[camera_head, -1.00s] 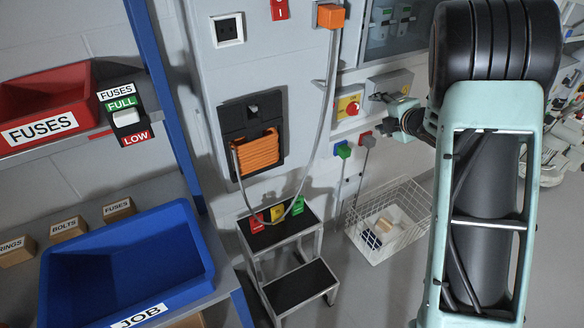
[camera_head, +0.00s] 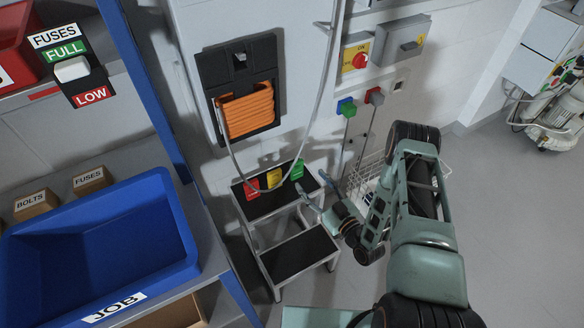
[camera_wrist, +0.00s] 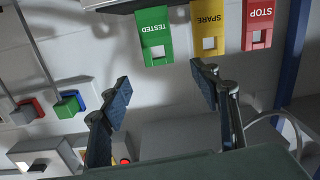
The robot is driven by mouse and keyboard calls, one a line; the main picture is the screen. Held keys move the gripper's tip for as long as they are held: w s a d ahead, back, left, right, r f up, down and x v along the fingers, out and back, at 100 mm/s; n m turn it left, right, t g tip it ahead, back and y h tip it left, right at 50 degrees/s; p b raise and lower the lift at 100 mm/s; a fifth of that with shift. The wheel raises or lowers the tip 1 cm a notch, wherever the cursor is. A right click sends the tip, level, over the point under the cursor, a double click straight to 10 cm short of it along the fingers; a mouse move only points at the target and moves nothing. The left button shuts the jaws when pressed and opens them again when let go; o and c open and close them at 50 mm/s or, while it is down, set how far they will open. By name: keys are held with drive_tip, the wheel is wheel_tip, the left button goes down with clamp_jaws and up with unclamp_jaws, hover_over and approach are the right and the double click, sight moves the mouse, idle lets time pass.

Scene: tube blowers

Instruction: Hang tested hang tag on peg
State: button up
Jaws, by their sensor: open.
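The green TESTED tag (camera_head: 297,170) stands on the top step of a step stool. In the wrist view the TESTED tag (camera_wrist: 154,36) appears upside down, with a square hole in it. A yellow SPARE tag (camera_head: 274,178) and a red tag (camera_head: 251,188) stand beside it. My gripper (camera_head: 314,187) is open and empty, just right of the TESTED tag. In the wrist view my gripper (camera_wrist: 160,76) has its fingers apart, with the tags beyond them. I cannot identify the peg with certainty.
The step stool (camera_head: 290,246) stands below an orange cable reel (camera_head: 247,109). A blue JOB bin (camera_head: 100,250) is at left. A white wire basket (camera_head: 362,178) sits behind my arm.

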sight(298, 164)
drive_tip(key=shift+m+t+h, duration=0.3)
drive_tip(key=shift+m+t, duration=0.2)
drive_tip(key=shift+m, duration=0.3)
drive_tip(key=x, duration=0.3)
drive_tip(key=f+x, duration=0.1)
drive_tip(key=shift+a+b, duration=0.3)
drive_tip(key=shift+a, duration=0.1)
drive_tip(key=shift+r+x, duration=0.2)
drive_tip(key=shift+x, duration=0.7)
drive_tip(key=shift+r+x, duration=0.25)
drive_tip(key=shift+x, duration=0.7)
drive_tip(key=shift+r+x, duration=0.2)
drive_tip(key=shift+x, duration=0.7)
drive_tip(key=shift+d, duration=0.15)
drive_tip(key=shift+c, duration=0.4)
drive_tip(key=c, duration=1)
